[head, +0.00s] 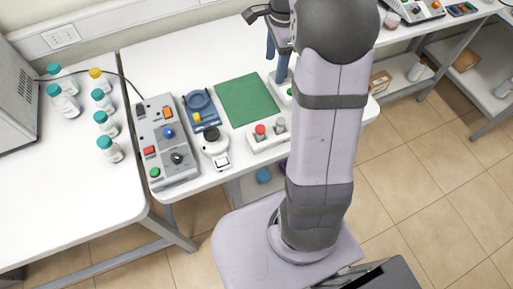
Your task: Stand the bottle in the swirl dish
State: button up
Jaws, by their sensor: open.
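Several white bottles with teal caps stand on the left table, such as one near its front edge (110,150). One bottle at the back has an orange-yellow cap (98,78). A blue device with a round dish-like top (201,106), possibly the swirl dish, sits on the middle table between a grey control box and a green mat. My gripper (256,15) is at the top, beyond the mat and away from the bottles. It is open, with no bottle seen in it; my arm partly hides it.
The grey control box (167,145) has coloured buttons. A white device with a black round top (214,142) stands beside it. The green mat (247,99) is bare. A white box with a red knob (261,131) is in front of the mat. A grey machine (18,95) stands far left.

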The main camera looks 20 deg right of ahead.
jog(key=s+a+f+n, duration=0.4)
jog(key=s+a+n, duration=0.3)
jog(key=s+n, duration=0.3)
jog(key=s+a+f+n+g, duration=0.1)
jog(key=s+a+f+n, duration=0.3)
jog(key=s+a+n, duration=0.3)
jog(key=s+n, duration=0.2)
jog(key=n, duration=0.1)
jog(key=shift+s+a+f, duration=0.2)
jog(key=shift+s+a, duration=0.05)
jog(key=shift+s, duration=0.15)
jog(key=shift+f, duration=0.1)
notch_tip(320, 180, down, 14)
jog(key=b, duration=1.4)
jog(key=shift+f+b, duration=0.2)
jog(key=shift+b, duration=0.1)
